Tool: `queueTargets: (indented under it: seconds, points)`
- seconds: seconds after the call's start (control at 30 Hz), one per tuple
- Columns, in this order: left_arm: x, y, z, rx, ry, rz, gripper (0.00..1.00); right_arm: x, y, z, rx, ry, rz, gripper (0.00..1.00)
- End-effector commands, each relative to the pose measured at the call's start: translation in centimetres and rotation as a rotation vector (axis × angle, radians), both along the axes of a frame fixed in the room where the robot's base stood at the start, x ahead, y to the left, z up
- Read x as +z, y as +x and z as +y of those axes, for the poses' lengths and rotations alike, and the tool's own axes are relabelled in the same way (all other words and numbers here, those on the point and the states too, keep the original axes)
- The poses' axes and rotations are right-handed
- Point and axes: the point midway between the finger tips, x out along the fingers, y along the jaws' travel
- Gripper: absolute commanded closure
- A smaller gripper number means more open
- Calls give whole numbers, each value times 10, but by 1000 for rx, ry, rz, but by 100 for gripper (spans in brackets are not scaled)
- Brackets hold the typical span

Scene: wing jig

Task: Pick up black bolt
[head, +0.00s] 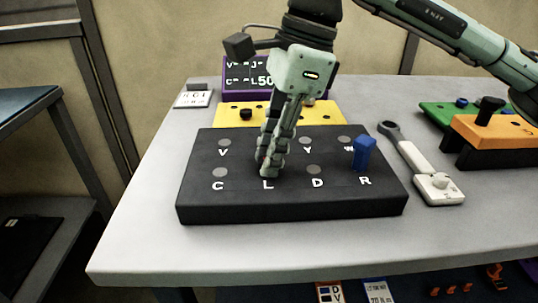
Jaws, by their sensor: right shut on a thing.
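My right gripper (268,170) points down over the black block (290,207), with its fingertips low at the slot above the letter L. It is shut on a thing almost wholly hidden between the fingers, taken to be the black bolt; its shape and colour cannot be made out. Other black bolts show: a short one (246,114) in the yellow block behind, and a taller one (490,106) on the orange block at the right. A blue bolt (364,152) stands upright in the black block above the R. My left gripper is not in view.
The yellow block (225,117) and a purple-framed display (238,75) stand behind. A green block (445,115) is at the right. The table's front (300,250) is clear.

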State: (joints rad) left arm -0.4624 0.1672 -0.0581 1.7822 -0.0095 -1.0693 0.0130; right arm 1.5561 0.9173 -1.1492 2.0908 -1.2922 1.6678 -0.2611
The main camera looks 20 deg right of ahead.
Motion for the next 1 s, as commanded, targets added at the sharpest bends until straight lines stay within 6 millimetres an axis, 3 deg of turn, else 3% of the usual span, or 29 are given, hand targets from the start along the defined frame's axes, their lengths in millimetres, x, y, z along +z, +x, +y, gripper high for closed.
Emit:
queueTargets:
  seconds: [0.17, 0.3, 0.7, 1.0]
  points:
    - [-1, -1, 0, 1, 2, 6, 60, 16, 1, 1, 0, 3, -3, 100]
    - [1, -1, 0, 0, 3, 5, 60, 41, 1, 1, 1, 3, -5, 100]
    - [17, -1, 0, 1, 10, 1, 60, 92, -11, 89, 5, 1, -2, 100]
    - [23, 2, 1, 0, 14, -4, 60, 108, -15, 115, 1, 0, -1, 100]
